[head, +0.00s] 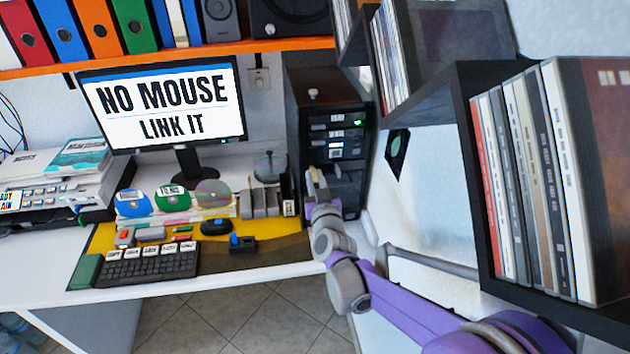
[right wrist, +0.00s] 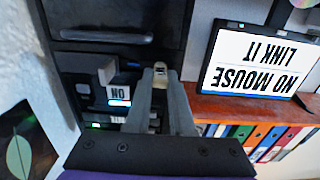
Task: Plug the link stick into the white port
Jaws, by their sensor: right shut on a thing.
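My right gripper (head: 316,182) reaches up to the front of the black computer tower (head: 310,100). In the right wrist view its two grey fingers (right wrist: 160,78) are shut on a small pale stick (right wrist: 159,68), which I take to be the link stick. Its tip points at the tower's front panel (right wrist: 120,55). I cannot tell whether the tip touches the panel. A white block marked "ON" (right wrist: 118,92) and lit blue is beside the fingers. I cannot make out the white port for certain; the fingers hide part of the panel. My left gripper is not in view.
The monitor (head: 165,105) reads "NO MOUSE LINK IT". The desk holds a keyboard (head: 148,265), discs (head: 212,192), a yellow mat (head: 270,226) and a printer (head: 50,185). Dark shelves with disc cases (head: 535,180) stand close on the right, above my right arm.

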